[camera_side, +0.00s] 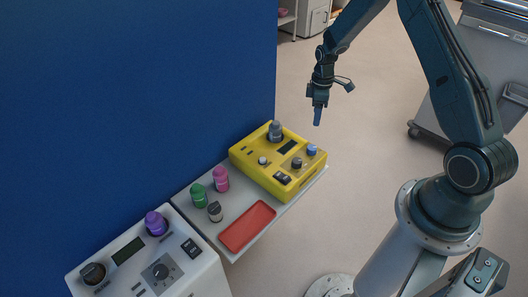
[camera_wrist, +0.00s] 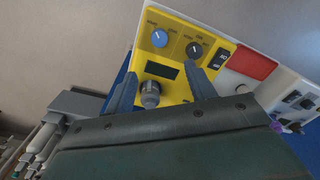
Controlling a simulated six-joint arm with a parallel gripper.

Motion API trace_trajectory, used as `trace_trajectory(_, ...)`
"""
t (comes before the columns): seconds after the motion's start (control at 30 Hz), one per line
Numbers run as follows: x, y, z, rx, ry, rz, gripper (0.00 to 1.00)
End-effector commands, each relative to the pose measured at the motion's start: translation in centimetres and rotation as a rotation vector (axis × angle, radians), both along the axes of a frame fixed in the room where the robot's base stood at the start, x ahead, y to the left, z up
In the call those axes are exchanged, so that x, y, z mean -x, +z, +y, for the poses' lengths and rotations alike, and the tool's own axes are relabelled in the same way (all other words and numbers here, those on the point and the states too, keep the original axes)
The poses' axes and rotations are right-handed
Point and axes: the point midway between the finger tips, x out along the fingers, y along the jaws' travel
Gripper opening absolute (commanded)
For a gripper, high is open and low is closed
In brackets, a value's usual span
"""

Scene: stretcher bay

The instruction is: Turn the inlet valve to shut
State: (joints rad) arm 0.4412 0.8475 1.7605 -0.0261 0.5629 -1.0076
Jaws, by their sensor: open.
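The yellow control box (camera_side: 250,165) stands at the far end of the shelf, and it also fills the middle of the wrist view (camera_wrist: 182,84). On its top are a blue knob (camera_side: 312,149) and a dark knob (camera_side: 297,163). The wrist view shows the blue knob (camera_wrist: 160,39) and the dark knob (camera_wrist: 195,49) with small labels beside them. I cannot read which one is the inlet valve. My gripper (camera_side: 317,122) is open and empty, pointing down above and beyond the box. In the wrist view my gripper (camera_wrist: 163,78) has its fingers spread, with the box beyond them.
The shelf holds a red tray (camera_side: 247,226) and green (camera_side: 198,195), pink (camera_side: 221,179) and white (camera_side: 215,212) bottles. A white console (camera_side: 185,265) stands nearer. A blue wall (camera_side: 130,90) rises behind them.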

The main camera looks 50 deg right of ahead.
Motion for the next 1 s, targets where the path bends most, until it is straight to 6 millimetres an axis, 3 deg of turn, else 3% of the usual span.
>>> trace_trajectory(0.57,0.1,-2.1,-0.2,-0.005,0.009,0.009,0.55)
trace_trajectory(1.0,0.3,-7.6,0.0,-0.005,0.009,0.01,0.55)
